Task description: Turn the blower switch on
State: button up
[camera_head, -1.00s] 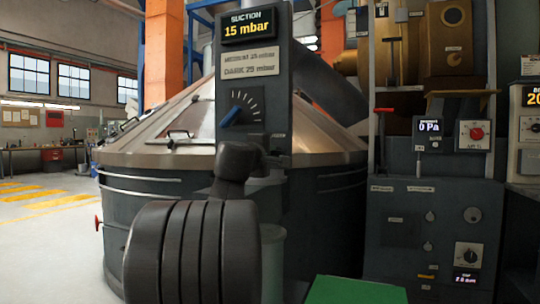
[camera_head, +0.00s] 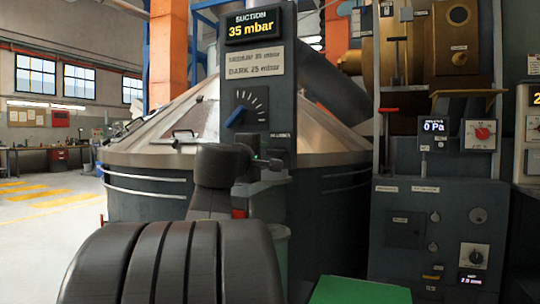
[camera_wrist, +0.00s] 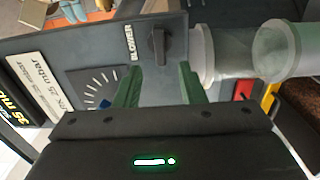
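The blower switch (camera_wrist: 158,47) is a dark knob on the grey panel, beside the label BLOWER, in the wrist view. Its bar stands nearly upright in that picture, roughly parallel to the lettering. My gripper (camera_wrist: 160,69) has its two green fingers spread apart, with the knob just beyond and between their tips. I see no contact with the knob. In the head view the BLOWER label shows on the column panel (camera_head: 257,165), but my arm hides most of the knob area. The suction display (camera_head: 253,28) reads 35 mbar.
A dial with a blue pointer (camera_head: 235,117) sits on the same panel, left of the switch. In the wrist view, grey pipes (camera_wrist: 235,50) and a red switch (camera_wrist: 243,90) lie to the right. A large metal vessel (camera_head: 140,190) stands behind the column.

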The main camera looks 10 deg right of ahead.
aim_at(275, 153)
jog(key=v, duration=0.5)
jog(key=x, duration=1.2)
jog(key=shift+x, duration=0.95)
jog(key=shift+s, duration=0.1)
